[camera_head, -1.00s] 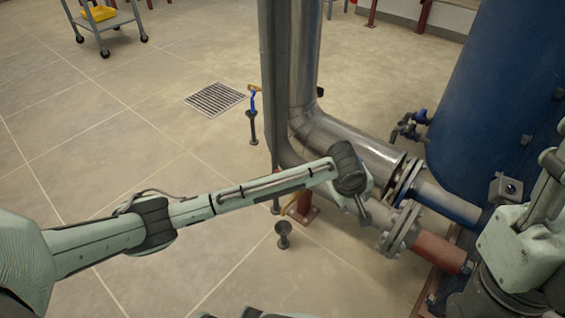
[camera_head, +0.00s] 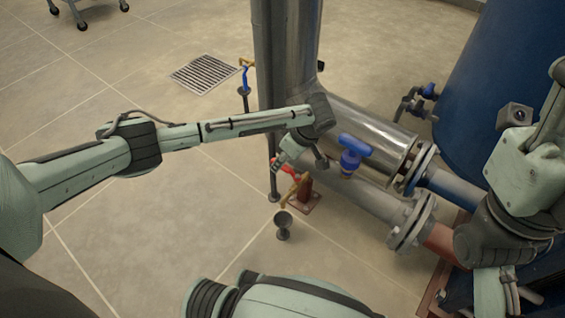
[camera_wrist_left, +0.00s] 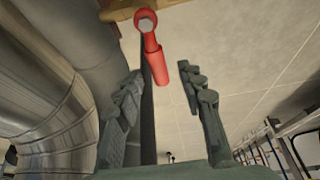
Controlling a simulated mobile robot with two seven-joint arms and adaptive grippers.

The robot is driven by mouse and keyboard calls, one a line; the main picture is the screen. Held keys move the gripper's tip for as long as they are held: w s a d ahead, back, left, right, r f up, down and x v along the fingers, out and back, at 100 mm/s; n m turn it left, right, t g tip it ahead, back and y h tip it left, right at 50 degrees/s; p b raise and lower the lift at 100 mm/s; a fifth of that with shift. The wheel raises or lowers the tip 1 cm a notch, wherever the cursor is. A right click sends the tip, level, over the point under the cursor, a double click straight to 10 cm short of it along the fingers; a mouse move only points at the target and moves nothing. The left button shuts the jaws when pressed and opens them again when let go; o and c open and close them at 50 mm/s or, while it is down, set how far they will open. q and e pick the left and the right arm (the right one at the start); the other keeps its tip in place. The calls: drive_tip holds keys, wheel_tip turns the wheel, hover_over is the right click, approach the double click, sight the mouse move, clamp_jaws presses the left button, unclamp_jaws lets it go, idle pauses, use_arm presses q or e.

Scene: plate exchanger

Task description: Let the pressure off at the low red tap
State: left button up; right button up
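The low red tap (camera_head: 285,168) has a red lever on a brass body (camera_head: 303,184), by the foot of the lower grey pipe. In the left wrist view the red lever (camera_wrist_left: 155,58) hangs between the fingertips of my left gripper (camera_wrist_left: 161,76). The gripper's two dark fingers are spread, one on each side of the lever, with visible gaps. In the head view my left wrist reaches down close to the tap and partly hides it. A small dark funnel (camera_head: 283,220) stands on the floor below the tap. My right gripper is not clearly visible.
A blue-handled valve (camera_head: 352,148) sits on the pipes just right of my left wrist. A tall metal pipe (camera_head: 287,45) rises behind the wrist. Another blue tap (camera_head: 244,78) and a floor grate (camera_head: 204,74) lie beyond. A blue tank (camera_head: 495,70) stands at right. Floor at left is clear.

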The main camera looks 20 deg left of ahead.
use_arm(q)
drive_tip(key=shift+a+f, duration=0.15)
drive_tip(key=shift+f, duration=0.25)
drive_tip(key=shift+w, duration=0.1)
drive_tip(key=shift+c, duration=0.6)
clamp_jaws()
